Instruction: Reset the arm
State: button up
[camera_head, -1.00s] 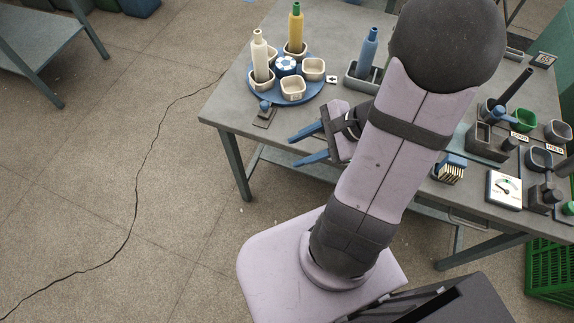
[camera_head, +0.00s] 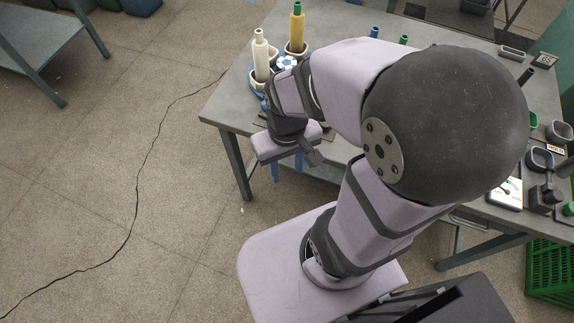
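My arm is folded in the middle of the view, its large dark joint raised over the table. My gripper (camera_head: 287,170) hangs at the table's front edge, left of my base, pointing down. Its two blue fingers show apart below the pale gripper body, with nothing seen between them. It is in front of the round blue stand, which my arm partly covers. A cream cone (camera_head: 260,57) and a yellow cone with a green tip (camera_head: 297,30) stand upright in cups there.
The grey table (camera_head: 222,100) has a bare left corner. Cups, a dial gauge (camera_head: 505,193) and small tools fill its right side, partly hidden by my arm. A green crate (camera_head: 551,275) stands below right.

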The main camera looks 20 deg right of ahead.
notch_tip(320, 180, up, 6)
jog(key=p, duration=0.5)
jog(key=shift+f, duration=0.25)
jog(key=shift+o, duration=0.4)
dwell(0.6)
